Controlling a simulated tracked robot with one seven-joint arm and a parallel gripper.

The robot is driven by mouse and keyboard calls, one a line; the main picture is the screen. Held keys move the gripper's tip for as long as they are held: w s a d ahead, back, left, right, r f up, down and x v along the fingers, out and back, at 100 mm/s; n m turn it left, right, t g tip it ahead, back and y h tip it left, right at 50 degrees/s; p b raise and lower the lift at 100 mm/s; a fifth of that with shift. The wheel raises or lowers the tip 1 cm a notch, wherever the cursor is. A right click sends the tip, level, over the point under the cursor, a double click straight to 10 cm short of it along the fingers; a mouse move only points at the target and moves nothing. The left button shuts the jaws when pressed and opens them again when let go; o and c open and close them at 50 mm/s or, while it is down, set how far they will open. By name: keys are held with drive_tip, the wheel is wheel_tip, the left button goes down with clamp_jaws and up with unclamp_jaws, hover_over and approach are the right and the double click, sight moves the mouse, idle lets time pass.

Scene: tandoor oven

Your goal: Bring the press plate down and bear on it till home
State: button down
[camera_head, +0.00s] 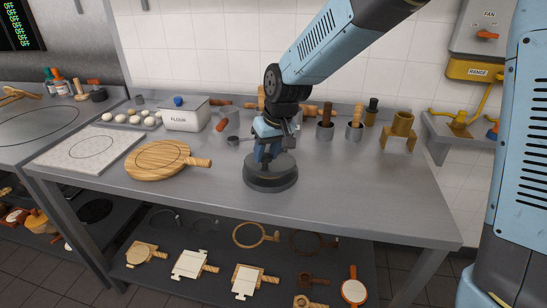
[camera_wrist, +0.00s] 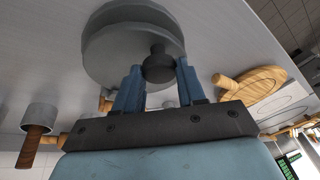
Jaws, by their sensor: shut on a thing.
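The press plate (camera_head: 270,182) is a dark grey round disc with a knob on top, at the middle of the steel table. It also shows in the wrist view (camera_wrist: 112,45), with its dark knob (camera_wrist: 158,63) between the blue fingers. My gripper (camera_head: 268,152) is directly above the plate and shut on this knob; it also shows in the wrist view (camera_wrist: 158,74). The plate looks about level. In the head view its side shows as stacked dark bands, and I cannot tell whether there is a gap or dough beneath it. The fingers partly hide the knob.
A round wooden board (camera_head: 150,172) with a handle lies left of the press. A flour box (camera_head: 186,118) and dough balls (camera_head: 128,119) stand behind it. Cups with wooden-handled tools (camera_head: 325,131) and a brass holder (camera_head: 400,130) stand at the back right. The table's front right is clear.

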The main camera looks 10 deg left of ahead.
drive_tip(key=shift+w+r+g, duration=0.4)
drive_tip(key=shift+r, duration=0.3)
drive_tip(key=shift+w+r, duration=0.35)
drive_tip(key=shift+r, duration=0.25)
drive_tip(key=c, duration=0.7)
unclamp_jaws()
drive_tip(key=v, duration=1.3)
drive_tip(key=shift+d+r, duration=0.1)
drive_tip(key=shift+r, duration=0.25)
